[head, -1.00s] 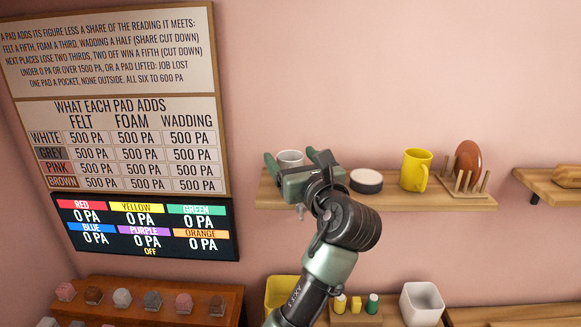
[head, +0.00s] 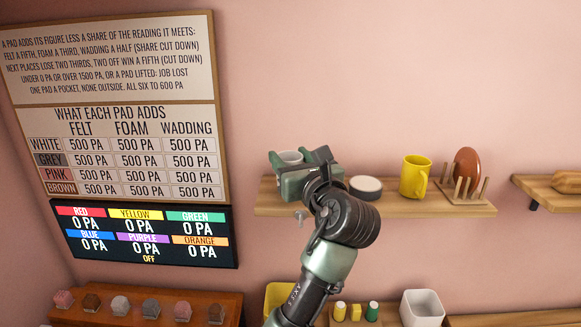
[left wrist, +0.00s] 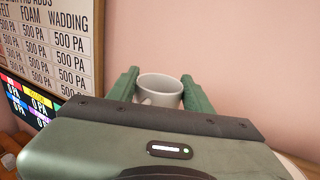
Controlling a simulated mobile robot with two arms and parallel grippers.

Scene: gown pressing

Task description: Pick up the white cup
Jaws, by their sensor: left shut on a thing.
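The white cup (head: 290,157) is at the left end of the upper wooden shelf (head: 420,203), partly hidden behind my left gripper (head: 297,160). In the left wrist view, the cup (left wrist: 160,88) stands upright between the two green fingers of my left gripper (left wrist: 161,92). The gripper is shut on the cup, with one finger at each side. The cup's base is hidden, so I cannot tell whether it touches the shelf. My right gripper is not in view.
Right of the gripper, a round white-topped tin (head: 366,187), a yellow mug (head: 415,176) and a rack (head: 462,191) with a brown plate (head: 467,166) stand on the shelf. A white bin (head: 422,308) sits below. The wall above the shelf is clear.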

